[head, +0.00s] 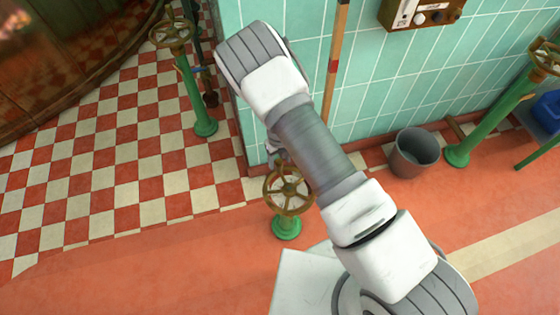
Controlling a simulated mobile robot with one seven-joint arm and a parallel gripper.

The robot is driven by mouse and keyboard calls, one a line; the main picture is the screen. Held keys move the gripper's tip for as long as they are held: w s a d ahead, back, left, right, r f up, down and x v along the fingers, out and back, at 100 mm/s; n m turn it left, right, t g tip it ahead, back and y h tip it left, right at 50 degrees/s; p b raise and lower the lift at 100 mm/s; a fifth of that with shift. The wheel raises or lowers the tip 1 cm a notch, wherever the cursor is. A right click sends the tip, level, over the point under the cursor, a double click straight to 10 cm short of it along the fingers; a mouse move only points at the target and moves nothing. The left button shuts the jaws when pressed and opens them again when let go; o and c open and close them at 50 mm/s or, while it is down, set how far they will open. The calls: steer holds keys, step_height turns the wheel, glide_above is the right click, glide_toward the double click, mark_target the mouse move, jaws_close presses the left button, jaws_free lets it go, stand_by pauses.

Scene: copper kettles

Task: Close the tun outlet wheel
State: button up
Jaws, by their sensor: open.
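Three brass handwheels on green pedestals are in the head view; no label shows which is the tun outlet wheel. One wheel (172,34) stands at upper left beside a big rounded vessel (70,60). A low wheel (289,186) stands at the centre, close by my arm. A third wheel (546,56) is at the right edge. A small grey part of my gripper (275,153) shows past my arm, just above the low wheel in the picture. My arm hides most of it, and its fingers and any contact with the wheel cannot be made out. It is open.
A tiled wall corner (240,90) rises behind my arm. A grey bucket (414,153) stands by the wall, and a wooden pole (336,60) leans there. A control box (421,14) hangs above. The checkered floor (120,190) at left is clear.

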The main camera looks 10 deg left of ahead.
step_height(320, 180, up, 16)
steer(key=p, duration=0.4)
steer(key=shift+f, duration=0.2)
steer(key=shift+s, duration=0.1)
